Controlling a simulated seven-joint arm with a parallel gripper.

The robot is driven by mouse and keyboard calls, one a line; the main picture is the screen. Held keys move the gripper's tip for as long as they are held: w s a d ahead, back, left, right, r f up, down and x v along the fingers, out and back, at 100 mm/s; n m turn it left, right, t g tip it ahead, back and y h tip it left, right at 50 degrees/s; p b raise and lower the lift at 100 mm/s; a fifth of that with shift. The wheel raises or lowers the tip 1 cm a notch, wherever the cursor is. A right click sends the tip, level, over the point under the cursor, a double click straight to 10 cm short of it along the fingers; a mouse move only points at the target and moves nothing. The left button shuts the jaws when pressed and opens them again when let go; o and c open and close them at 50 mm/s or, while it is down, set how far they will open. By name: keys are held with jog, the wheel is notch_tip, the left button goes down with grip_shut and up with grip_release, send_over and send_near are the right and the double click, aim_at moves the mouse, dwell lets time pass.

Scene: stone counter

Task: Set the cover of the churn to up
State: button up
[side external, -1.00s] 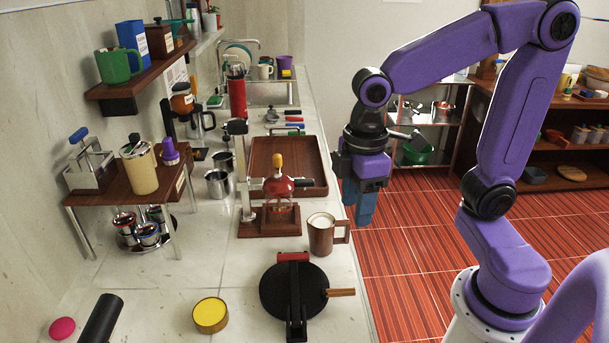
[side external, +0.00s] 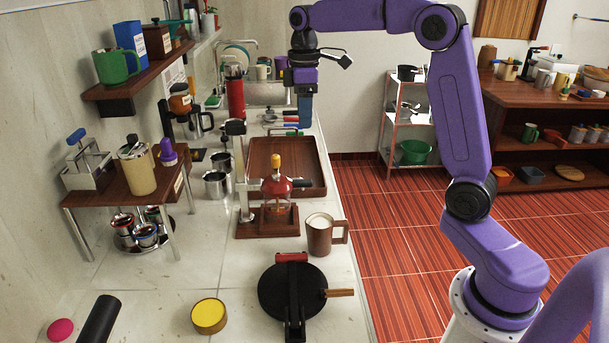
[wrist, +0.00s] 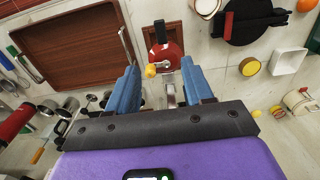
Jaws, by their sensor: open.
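The likely churn is the cream can (side external: 138,172) with a dark-trimmed cover, upright on the small wooden stand at the left in the side view. Its cover looks down on the can, though the detail is small.
The small stand (side external: 125,195) also bears a metal press and a purple-topped item. A wall shelf (side external: 140,80) overhangs it. A red vessel on a stand (side external: 276,185), brown tray (side external: 290,160), mug (side external: 320,234) and black round iron (side external: 280,290) occupy the counter. The front left counter has bare patches.

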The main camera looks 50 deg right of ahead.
aim_at(304, 181)
notch_tip(304, 181, down, 17)
dwell(0.5)
grip_shut()
